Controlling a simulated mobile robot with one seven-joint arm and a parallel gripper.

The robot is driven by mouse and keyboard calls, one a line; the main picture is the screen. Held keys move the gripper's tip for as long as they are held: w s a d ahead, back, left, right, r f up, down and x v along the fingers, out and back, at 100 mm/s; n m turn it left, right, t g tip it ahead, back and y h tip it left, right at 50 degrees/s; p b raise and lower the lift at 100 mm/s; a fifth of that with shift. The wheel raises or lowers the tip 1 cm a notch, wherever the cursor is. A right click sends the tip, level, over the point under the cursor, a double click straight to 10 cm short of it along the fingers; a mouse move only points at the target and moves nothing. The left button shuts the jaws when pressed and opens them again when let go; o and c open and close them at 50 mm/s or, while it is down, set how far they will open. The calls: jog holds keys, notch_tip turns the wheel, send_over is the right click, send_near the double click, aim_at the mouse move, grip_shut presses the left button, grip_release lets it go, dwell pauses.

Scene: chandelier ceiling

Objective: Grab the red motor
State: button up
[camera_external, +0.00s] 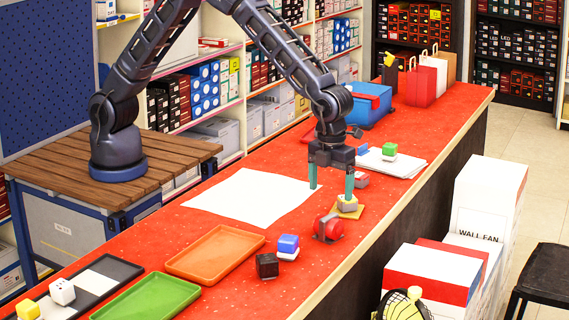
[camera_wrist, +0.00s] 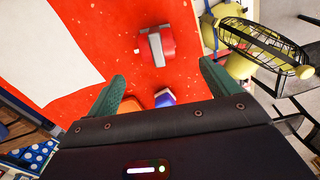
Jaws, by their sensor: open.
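The red motor (camera_external: 328,228), a rounded red body with grey parts, sits on the red counter in the external view. My gripper (camera_external: 332,191) is open above the counter, just behind and above the motor, with its two green fingers pointing down and apart. In the wrist view a red and grey thing that looks like the motor (camera_wrist: 155,46) lies ahead of the fingertips (camera_wrist: 163,70), apart from them. Nothing is held. The gripper body hides the lower part of the wrist view.
A yellow and white block (camera_external: 347,204) on a tan square is close by the right finger. A blue and white block (camera_external: 288,243) and a black cube (camera_external: 267,266) stand in front of the motor. An orange tray (camera_external: 216,254) and white paper (camera_external: 252,198) lie to the left.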

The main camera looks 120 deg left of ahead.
aim_at(329, 216)
jog(key=shift+w+f, duration=0.2)
jog(key=shift+f, duration=0.4)
notch_tip(329, 216, down, 5)
jog(key=shift+r, duration=0.1)
jog(key=shift+s+a+f, duration=0.1)
jog(key=shift+s+f, duration=0.1)
jog(key=shift+f, duration=1.2)
jog(key=shift+s+a+f, duration=0.1)
jog(key=shift+s+f, duration=0.1)
jog(key=shift+f, duration=1.2)
jog(key=shift+c, duration=0.5)
jog(key=c, duration=1.4)
jog(key=shift+o, duration=0.2)
jog(key=shift+r, duration=0.1)
